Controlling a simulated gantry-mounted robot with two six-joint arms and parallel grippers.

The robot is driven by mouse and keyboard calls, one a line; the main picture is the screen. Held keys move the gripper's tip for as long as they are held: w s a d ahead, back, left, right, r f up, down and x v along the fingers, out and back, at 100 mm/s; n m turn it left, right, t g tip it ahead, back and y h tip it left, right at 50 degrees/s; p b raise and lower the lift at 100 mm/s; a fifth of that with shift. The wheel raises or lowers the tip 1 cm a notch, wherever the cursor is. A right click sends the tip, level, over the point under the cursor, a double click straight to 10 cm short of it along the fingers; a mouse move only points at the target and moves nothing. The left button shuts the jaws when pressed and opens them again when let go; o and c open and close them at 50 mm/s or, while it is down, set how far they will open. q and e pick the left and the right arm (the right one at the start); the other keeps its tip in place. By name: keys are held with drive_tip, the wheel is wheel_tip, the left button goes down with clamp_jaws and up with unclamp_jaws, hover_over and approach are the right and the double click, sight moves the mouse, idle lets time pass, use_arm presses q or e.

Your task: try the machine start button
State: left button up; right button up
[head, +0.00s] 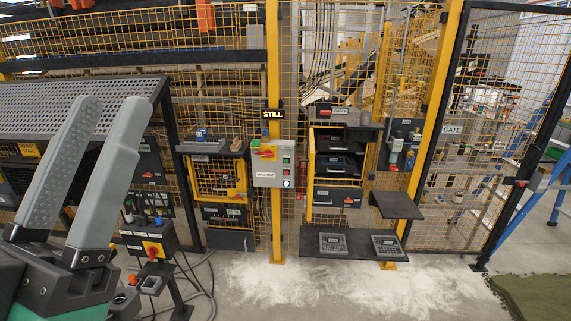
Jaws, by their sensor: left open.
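The grey machine box (268,178), labelled MACHINE, is mounted on the yellow fence post in the middle of the head view. A column of small buttons runs down its right side, with a pale, lit-looking one (286,183) at the bottom. Which one is the start button is too small to read. A sign above reads STILL (272,114). My left gripper (112,110) is at the left, large and near the camera, its two grey fingers apart and empty, well away from the box. My right gripper is not in view.
A control box with a red and yellow switch (152,249) stands on a post right of my left gripper. A dark shelf (397,205) juts out at the right. Two grey keypad-like panels lie on a low dark shelf (358,242). Powdery floor (330,285) in front is open.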

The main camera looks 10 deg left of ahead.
use_arm(q)
clamp_jaws()
idle(1.8)
